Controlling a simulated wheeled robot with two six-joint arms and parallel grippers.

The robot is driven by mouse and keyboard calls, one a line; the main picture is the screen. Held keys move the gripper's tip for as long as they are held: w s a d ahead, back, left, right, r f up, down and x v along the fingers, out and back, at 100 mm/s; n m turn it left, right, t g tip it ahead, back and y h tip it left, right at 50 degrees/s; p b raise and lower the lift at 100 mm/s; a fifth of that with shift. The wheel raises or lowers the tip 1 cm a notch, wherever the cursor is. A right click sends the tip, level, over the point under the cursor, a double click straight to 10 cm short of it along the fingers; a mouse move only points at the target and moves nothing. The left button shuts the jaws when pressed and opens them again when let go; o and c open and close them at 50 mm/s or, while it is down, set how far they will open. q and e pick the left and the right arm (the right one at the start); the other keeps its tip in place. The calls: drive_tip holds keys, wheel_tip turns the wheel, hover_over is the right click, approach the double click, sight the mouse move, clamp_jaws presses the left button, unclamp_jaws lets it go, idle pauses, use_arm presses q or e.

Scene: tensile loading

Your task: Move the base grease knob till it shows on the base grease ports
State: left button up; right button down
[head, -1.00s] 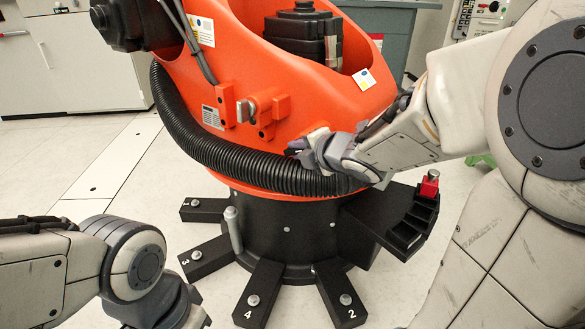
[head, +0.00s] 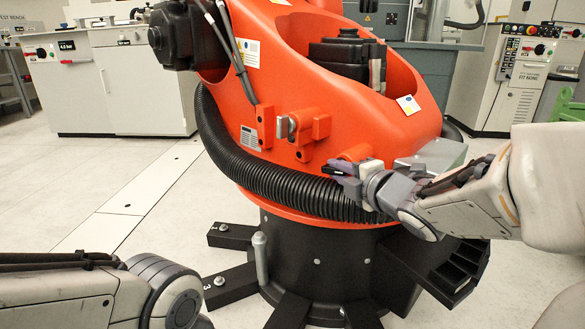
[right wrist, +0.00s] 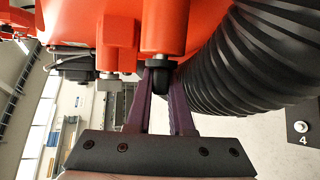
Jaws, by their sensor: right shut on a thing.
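A black knob (right wrist: 160,76) sits at the end of an orange cylindrical boss (right wrist: 164,28) in the right wrist view. My right gripper (right wrist: 160,92) has its purple fingers on either side of this knob and is shut on it. In the head view my right gripper (head: 343,170) is at the front of the orange machine body (head: 290,65), just above the black ribbed hose, and largely hides the knob. I cannot make out any marking of the base grease ports. My left arm shows at the lower left of the head view, but its gripper is out of the picture.
The black ribbed hose (head: 270,178) curves close beneath my right gripper. An orange bracket (head: 310,130) with a grey cylinder (head: 282,128) is left of it. Black base feet (head: 232,236) spread over the floor. Cabinets stand behind; floor at left is clear.

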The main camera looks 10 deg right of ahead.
drive_tip(key=c, duration=0.8)
unclamp_jaws()
drive_tip(key=shift+w+d+r, duration=0.1)
drive_tip(key=shift+d, duration=0.15)
drive_tip(key=shift+f, duration=0.2)
